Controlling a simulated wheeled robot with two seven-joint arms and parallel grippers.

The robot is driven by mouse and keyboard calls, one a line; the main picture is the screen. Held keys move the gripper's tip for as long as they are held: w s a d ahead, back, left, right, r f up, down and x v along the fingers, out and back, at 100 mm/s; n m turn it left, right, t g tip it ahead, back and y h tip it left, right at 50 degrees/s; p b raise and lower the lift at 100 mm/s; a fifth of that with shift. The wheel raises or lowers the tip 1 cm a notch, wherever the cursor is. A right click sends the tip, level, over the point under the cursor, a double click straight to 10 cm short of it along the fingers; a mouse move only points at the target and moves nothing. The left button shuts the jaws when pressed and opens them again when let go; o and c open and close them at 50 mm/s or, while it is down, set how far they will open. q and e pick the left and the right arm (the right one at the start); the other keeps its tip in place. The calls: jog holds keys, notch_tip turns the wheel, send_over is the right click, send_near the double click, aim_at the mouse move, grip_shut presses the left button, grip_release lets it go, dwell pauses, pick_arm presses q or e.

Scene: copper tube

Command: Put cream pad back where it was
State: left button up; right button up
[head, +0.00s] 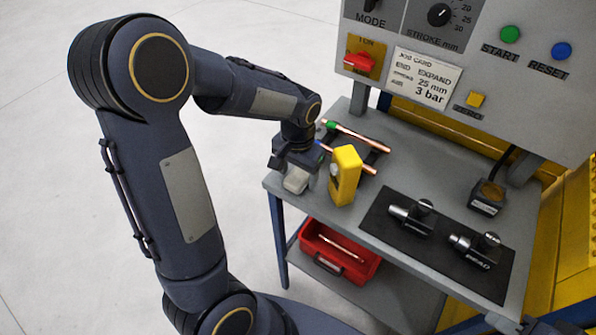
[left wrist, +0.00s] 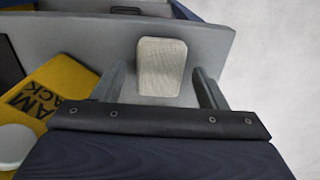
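The cream pad (head: 295,180) is a small pale block at the left corner of the grey bench top, just left of the yellow block. In the left wrist view the pad (left wrist: 161,66) lies near the bench edge, between and beyond the finger tips. My left gripper (head: 292,163) is just above and behind the pad, pointing down. In the left wrist view its fingers (left wrist: 162,88) are apart, with a visible gap on both sides of the pad. Whether the fingers reach down around it is unclear.
A yellow block (head: 345,176) stands close to the right of the pad. Copper tubes (head: 345,133) lie on a dark rack behind. A black mat (head: 455,262) with two metal tools is on the right. A red bin (head: 355,277) sits on the lower shelf. The control panel rises behind.

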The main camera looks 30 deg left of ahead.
aim_at(298, 176)
pick_arm(q)
jog(key=shift+r, duration=0.1)
notch_tip(298, 176, up, 11)
jog(key=s+d+n+t+h, duration=0.2)
jog(key=s+d+t+h, duration=0.1)
jog(key=s, duration=1.4)
jog(key=shift+d+f+n+t+h, duration=0.35)
jog(key=shift+d+t, duration=0.2)
jog(key=shift+t, duration=0.75)
jog(key=shift+s+r, duration=0.1)
